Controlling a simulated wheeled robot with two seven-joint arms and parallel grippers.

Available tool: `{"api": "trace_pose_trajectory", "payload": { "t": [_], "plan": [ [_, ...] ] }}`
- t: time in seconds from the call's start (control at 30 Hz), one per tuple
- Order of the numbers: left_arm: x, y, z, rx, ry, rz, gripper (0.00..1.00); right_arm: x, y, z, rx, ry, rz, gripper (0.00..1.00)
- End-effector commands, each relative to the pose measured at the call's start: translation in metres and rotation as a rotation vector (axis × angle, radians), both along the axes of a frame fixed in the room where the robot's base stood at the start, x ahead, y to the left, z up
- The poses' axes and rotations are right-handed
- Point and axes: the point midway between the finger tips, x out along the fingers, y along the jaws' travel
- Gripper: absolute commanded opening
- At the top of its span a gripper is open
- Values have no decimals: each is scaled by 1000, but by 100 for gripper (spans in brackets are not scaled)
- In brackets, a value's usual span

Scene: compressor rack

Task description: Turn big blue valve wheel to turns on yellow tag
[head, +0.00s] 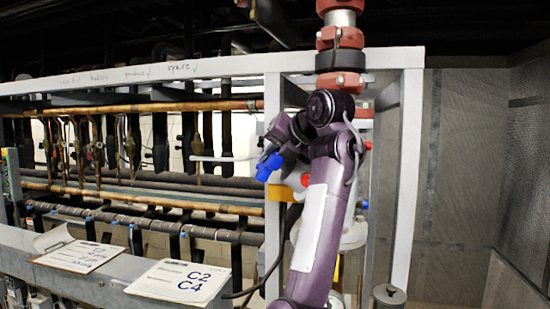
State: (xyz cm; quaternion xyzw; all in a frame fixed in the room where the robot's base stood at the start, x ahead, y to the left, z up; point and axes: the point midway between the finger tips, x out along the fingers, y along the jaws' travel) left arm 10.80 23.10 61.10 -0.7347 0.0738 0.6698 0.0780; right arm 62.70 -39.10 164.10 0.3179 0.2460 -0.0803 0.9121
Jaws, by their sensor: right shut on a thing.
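A small part of a blue object (268,167), which looks like the big blue valve wheel, shows just left of the rack's front post. Most of it is hidden by my right arm. My right gripper (276,152) is at this blue part and looks shut on it, though the fingertips are hard to make out. A yellow-orange piece (293,214) shows below it; I cannot tell whether it is the yellow tag, and no writing is readable on it. My left gripper is not in view.
Grey frame posts (274,200) and a top beam (150,72) surround the valve. Copper pipes (140,107) run across on the left. Paper sheets, one marked C2 C4 (180,281), lie on the front ledge. Red-flanged piping (340,60) rises above my arm. A grey wall (465,170) stands right.

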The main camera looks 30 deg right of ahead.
Motion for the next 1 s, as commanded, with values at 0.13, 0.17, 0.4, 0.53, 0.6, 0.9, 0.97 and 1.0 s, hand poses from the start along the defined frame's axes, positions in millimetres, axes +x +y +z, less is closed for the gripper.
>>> {"api": "trace_pose_trajectory", "payload": {
  "t": [0.13, 0.17, 0.4, 0.53, 0.6, 0.9, 0.97, 1.0],
  "plan": [
    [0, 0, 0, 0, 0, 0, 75, 1, -1, 4, 27, 70, 53, 0],
    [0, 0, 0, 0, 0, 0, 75, 1, -1, 4, 33, 82, 60, 0],
    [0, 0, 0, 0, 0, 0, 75, 2, -3, 4, 59, 153, 109, 0],
    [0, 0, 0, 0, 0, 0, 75, 2, -3, 5, 66, 170, 120, 0],
    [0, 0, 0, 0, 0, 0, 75, 2, -3, 5, 67, 174, 122, 0],
    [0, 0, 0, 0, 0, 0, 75, 2, -3, 5, 68, 175, 123, 0],
    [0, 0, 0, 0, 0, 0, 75, 2, -3, 5, 68, 175, 123, 0],
    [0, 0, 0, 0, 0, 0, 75, 2, -3, 5, 68, 175, 123, 21]
  ]
}}
